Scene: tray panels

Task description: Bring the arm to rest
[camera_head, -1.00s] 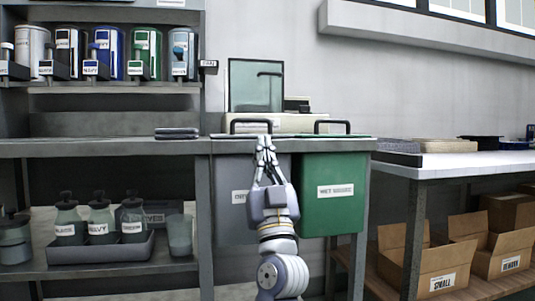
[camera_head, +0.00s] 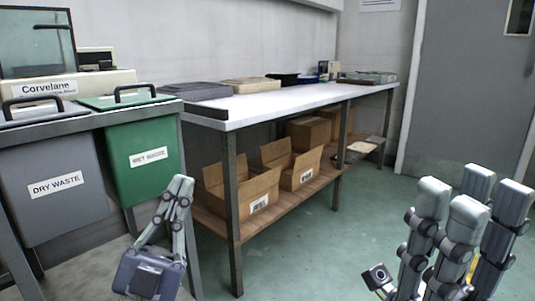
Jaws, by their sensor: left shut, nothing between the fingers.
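My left gripper (camera_head: 180,186) points up at the lower left, in front of the green bin and the bench leg. Its grey fingers are together and hold nothing. My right gripper (camera_head: 472,196) is at the lower right over the green floor. Its thick grey fingers point up and stand apart, with nothing seen between them. The lower parts of both arms are cut off by the frame's bottom edge.
A grey dry waste bin (camera_head: 50,205) and a green wet waste bin (camera_head: 148,158) stand at left. A white-topped bench (camera_head: 262,107) with trays runs back to the right, cardboard boxes (camera_head: 252,190) on its lower shelf. Open floor (camera_head: 320,250) lies between the grippers. A grey door (camera_head: 455,95) is behind.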

